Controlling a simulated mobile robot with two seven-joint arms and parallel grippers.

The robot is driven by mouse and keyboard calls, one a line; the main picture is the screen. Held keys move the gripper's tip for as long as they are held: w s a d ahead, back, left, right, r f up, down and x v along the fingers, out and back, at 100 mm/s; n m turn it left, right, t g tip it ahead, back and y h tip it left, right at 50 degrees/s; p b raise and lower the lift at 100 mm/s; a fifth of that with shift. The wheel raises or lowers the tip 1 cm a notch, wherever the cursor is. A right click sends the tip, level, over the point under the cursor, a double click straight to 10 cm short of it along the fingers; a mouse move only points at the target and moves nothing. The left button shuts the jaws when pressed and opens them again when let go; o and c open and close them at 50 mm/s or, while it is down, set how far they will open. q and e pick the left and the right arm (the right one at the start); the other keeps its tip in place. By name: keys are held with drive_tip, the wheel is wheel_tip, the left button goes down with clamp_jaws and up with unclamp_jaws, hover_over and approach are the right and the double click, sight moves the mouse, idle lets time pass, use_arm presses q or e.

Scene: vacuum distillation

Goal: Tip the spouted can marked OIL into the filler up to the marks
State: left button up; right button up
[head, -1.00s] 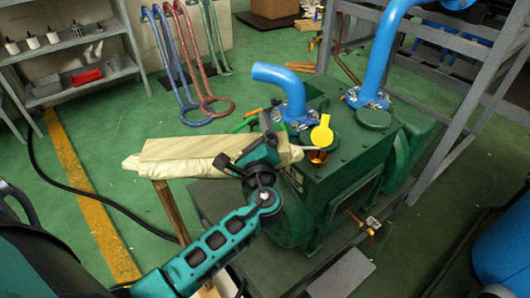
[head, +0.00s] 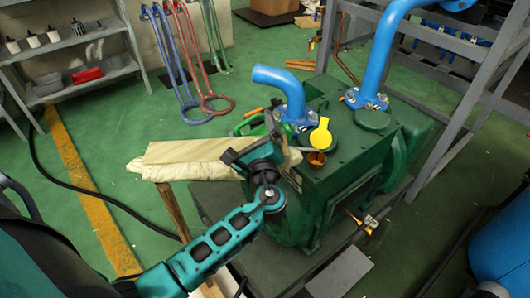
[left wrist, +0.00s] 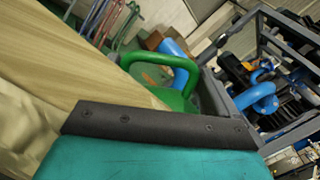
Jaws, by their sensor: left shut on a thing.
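The green can (head: 246,126) shows in the head view as a green handle or body just behind my left gripper (head: 250,144). In the left wrist view its green loop handle (left wrist: 187,72) rises beyond the dark edge of the gripper. My left gripper is shut on the can; the gripper hides the exact grip and much of the can. No OIL marking is readable. The filler (head: 317,159) is a small copper-coloured opening on top of the green pump (head: 340,150), to the right of my gripper. Its yellow cap (head: 321,133) stands raised behind it. Level marks cannot be made out. My right gripper is not in view.
A blue bent pipe (head: 285,82) rises close behind the filler, and a taller blue pipe (head: 378,62) stands farther right. A grey metal frame (head: 480,90) stands at right.

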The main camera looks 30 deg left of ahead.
sight(262, 114)
use_arm(q)
drive_tip(key=shift+r, duration=0.25)
drive_tip(key=shift+w+d+r+m+p, duration=0.15)
drive_tip(key=shift+d+r+m+p, duration=0.1)
drive_tip(key=shift+r+p, duration=0.25)
drive_tip(key=shift+w+d+r+m+p, duration=0.15)
drive_tip(key=shift+r+m+p, duration=0.1)
drive_tip(key=shift+p, duration=0.35)
idle(0.4)
drive_tip(key=shift+w+d+r+m+p, duration=0.4)
drive_tip(key=shift+d+r+m+p, duration=0.15)
drive_tip(key=shift+r+m+p, duration=0.25)
idle(0.5)
